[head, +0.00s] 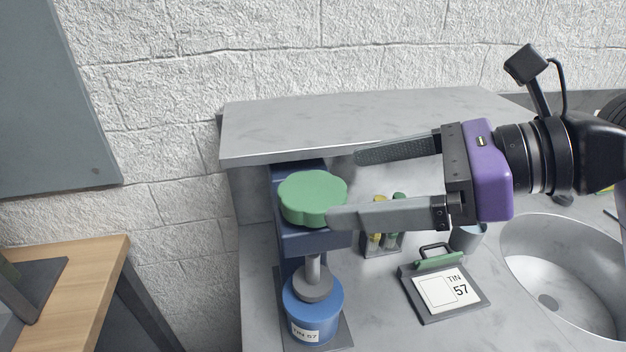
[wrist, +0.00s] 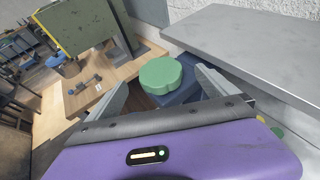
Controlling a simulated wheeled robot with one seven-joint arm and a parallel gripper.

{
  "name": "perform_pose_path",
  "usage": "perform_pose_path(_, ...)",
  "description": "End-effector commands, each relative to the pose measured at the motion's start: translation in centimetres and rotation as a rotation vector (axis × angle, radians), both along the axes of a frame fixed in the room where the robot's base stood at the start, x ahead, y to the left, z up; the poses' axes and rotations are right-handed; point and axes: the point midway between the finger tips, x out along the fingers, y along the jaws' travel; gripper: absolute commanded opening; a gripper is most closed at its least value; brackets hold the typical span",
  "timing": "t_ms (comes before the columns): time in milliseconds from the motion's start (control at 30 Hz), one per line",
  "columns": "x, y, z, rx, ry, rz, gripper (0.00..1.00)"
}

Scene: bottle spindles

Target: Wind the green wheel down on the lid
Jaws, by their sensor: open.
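The green lobed wheel (head: 312,195) sits on top of a dark blue press frame (head: 287,240); it also shows in the wrist view (wrist: 166,75). Below it a grey spindle ends in a round grey foot (head: 313,284) over a blue tin (head: 315,316) labelled 57. I cannot tell whether the foot touches the lid. My gripper (head: 344,188) is open and empty, coming in level from the right. Its lower finger overlaps the wheel's right edge in the head view. In the wrist view the wheel lies just ahead, between the fingertips (wrist: 160,76).
A grey shelf (head: 360,115) runs behind the press. A clipboard card reading TIN 57 (head: 447,290), a rack of small bottles (head: 383,240), a grey cup (head: 467,238) and a round sink (head: 560,270) are to the right. A wooden table (head: 75,275) stands left.

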Motion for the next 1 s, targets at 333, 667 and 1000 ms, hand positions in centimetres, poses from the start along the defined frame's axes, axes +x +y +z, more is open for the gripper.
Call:
perform_pose_path(333, 1.2, 4.7, -1.9, 0.001, 0.005, 0.004, 0.97)
perform_pose_path(667, 1.6, 6.0, -2.5, 0.001, 0.002, 0.003, 0.97)
perform_pose_path(1000, 1.6, 6.0, -2.6, 0.0, 0.003, 0.003, 0.57)
